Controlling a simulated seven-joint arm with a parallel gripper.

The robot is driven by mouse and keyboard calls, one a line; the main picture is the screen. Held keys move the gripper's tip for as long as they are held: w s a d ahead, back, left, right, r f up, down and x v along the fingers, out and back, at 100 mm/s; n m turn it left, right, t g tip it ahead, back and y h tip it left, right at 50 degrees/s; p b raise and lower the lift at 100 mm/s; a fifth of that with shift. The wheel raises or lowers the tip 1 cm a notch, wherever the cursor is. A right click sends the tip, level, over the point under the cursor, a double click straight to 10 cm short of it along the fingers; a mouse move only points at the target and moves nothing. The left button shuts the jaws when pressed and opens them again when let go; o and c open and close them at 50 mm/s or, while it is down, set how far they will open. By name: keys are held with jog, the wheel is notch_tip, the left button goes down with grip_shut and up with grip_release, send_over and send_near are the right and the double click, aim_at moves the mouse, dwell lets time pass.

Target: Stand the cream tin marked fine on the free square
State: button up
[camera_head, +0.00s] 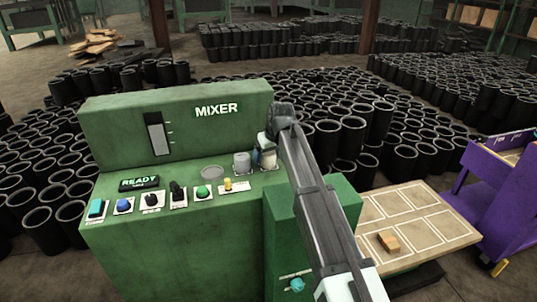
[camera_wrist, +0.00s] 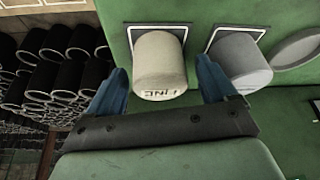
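The cream tin (camera_wrist: 160,66) stands upright on the green console in the wrist view, with the letters FINE on its side, seen upside down. It rests on a white-outlined dark square. My gripper (camera_wrist: 161,72) is open, with a blue finger on each side of the tin and gaps between. In the head view the tin (camera_head: 268,160) is partly hidden by my gripper and arm. The pale board (camera_head: 440,240) at the right carries several white-outlined squares; a wooden block (camera_head: 388,242) lies on its near part, and my arm hides some of its left side.
A grey tin (camera_wrist: 240,62) stands close beside the cream one, on its own outlined square, near a round grey disc (camera_wrist: 296,48). The MIXER panel (camera_head: 180,125) rises behind. Buttons and a yellow knob (camera_head: 227,184) line the console front. A purple cart (camera_head: 500,190) stands right of the board.

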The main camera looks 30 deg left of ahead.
jog(key=v, duration=1.2)
jog(key=shift+r, duration=0.2)
jog(key=shift+a, duration=0.1)
